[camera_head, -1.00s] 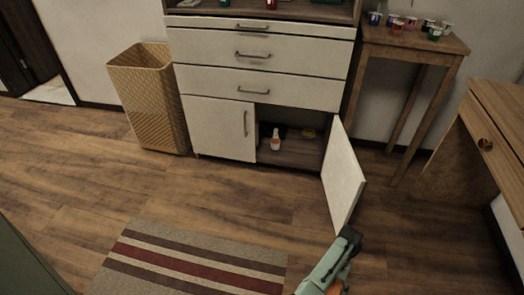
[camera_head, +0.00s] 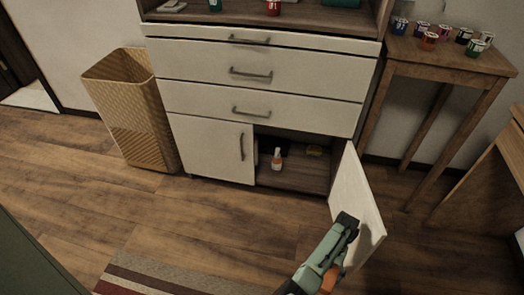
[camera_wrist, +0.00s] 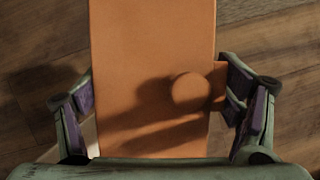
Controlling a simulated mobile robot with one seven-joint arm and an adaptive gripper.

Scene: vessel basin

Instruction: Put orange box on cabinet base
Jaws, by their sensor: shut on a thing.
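The orange box (camera_wrist: 150,50) fills the middle of the wrist view, between the two fingers of my gripper (camera_wrist: 165,105). My gripper is shut on it. In the head view my gripper (camera_head: 335,262) is at the lower right, in front of the open cabinet door, with a little orange showing beside it. The white cabinet (camera_head: 215,150) stands ahead. Its lower right compartment is open, and the cabinet base (camera_head: 290,181) shows as a dark wooden floor.
The open door (camera_head: 355,205) sticks out toward me on the compartment's right side. A woven basket (camera_head: 130,110) stands left of the cabinet. A wooden side table (camera_head: 455,55) with several small cans is at the right. A striped rug (camera_head: 165,280) lies in front on the wooden floor.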

